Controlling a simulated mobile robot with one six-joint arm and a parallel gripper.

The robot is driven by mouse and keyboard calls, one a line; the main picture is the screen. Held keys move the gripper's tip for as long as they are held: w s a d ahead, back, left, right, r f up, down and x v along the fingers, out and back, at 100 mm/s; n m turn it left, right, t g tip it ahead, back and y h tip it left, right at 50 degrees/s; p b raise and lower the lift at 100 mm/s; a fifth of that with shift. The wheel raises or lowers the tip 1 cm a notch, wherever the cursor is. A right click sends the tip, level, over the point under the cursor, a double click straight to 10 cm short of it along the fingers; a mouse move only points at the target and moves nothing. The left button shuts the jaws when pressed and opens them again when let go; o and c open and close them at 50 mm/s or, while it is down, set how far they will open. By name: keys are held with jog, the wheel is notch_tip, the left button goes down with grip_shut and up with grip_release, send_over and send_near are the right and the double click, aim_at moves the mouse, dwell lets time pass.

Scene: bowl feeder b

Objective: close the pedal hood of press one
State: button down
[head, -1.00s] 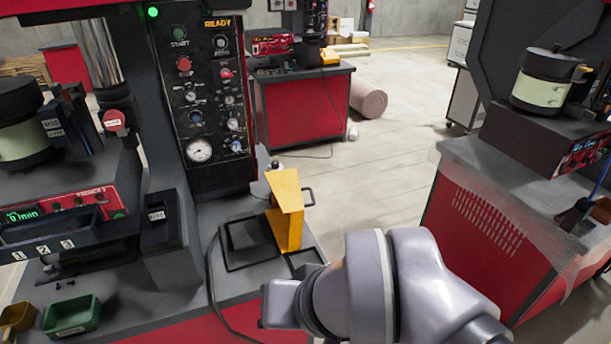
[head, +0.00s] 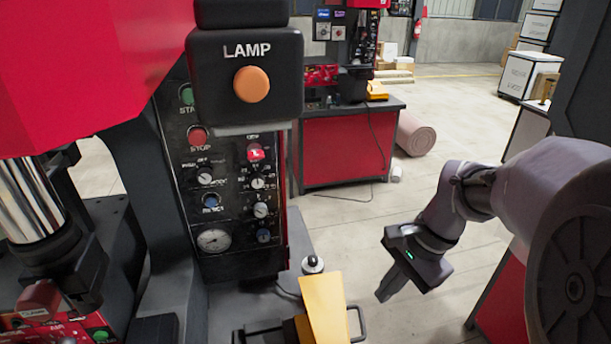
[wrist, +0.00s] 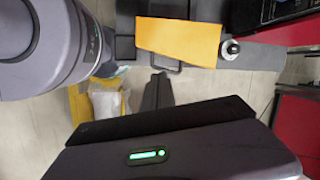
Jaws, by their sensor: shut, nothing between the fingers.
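The yellow pedal hood (head: 322,308) is at the bottom of the head view, on the grey bench of the press, beside a black wire handle (head: 358,322). Its lower part is cut off there. In the wrist view the hood (wrist: 180,40) is a flat yellow panel near the top. I cannot tell from these views how far it is tilted. My gripper (head: 386,292) is to the right of the hood and apart from it, fingers pointing down and shut on nothing. In the wrist view the dark fingers (wrist: 157,92) are together below the hood.
The press has a control panel (head: 225,180) behind the hood and a lamp box (head: 248,75) close to the camera. A round-topped knob (head: 313,264) stands just behind the hood. A red cabinet (head: 345,150) and a rolled mat (head: 415,134) are farther back. Open floor lies behind my gripper.

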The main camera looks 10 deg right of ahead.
jog(key=d+f+m+g+y+p, duration=0.1)
jog(key=d+f+m+y, duration=0.2)
jog(key=d+f+m, duration=0.6)
jog(key=w+a+f+n+b, duration=0.1)
jog(key=a+f+n+b, duration=0.2)
jog(key=a+f+b, duration=0.2)
jog(key=shift+w+a+f, duration=0.4)
jog(key=shift+a+f, duration=0.2)
jog(key=shift+a, duration=0.65)
jog(key=shift+r, duration=0.1)
